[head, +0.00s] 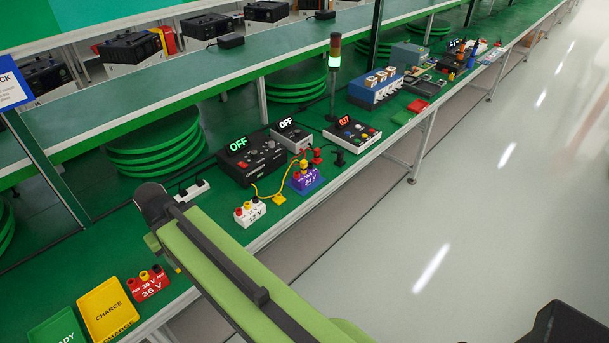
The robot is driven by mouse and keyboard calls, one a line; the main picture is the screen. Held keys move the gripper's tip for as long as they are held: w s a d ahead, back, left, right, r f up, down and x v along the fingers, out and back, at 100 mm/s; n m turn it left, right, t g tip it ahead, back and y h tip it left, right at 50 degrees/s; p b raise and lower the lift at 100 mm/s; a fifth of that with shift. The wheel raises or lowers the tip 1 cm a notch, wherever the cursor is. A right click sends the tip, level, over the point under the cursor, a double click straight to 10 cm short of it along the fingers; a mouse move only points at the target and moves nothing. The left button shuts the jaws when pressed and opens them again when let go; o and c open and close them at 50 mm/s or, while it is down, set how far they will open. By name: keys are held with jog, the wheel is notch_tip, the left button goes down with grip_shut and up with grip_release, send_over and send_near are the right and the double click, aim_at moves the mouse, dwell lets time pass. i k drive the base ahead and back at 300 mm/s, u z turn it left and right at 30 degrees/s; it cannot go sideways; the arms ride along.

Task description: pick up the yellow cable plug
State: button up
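A yellow cable plug (279,199) lies on the green bench top near its front edge, between the white 12 V block (250,212) and the purple 24 V block (306,181). A thin yellow cable (262,194) curves from it toward the black power supply (250,157), whose display reads OFF. Another yellow piece stands at the purple block. My green arm reaches in from the bottom toward the left part of the bench, left of the plug. My gripper's fingers do not show; the arm hides what lies beneath its dark end.
A red 36 V block (149,284), a yellow CHARGE tray (107,310) and a green tray (57,330) lie at the lower left. A signal tower (333,75) and a box with a red display (352,132) stand right of the supplies.

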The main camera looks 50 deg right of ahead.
aim_at(303, 162)
jog(key=z, duration=0.15)
jog(key=i, duration=0.9)
jog(key=u, duration=0.05)
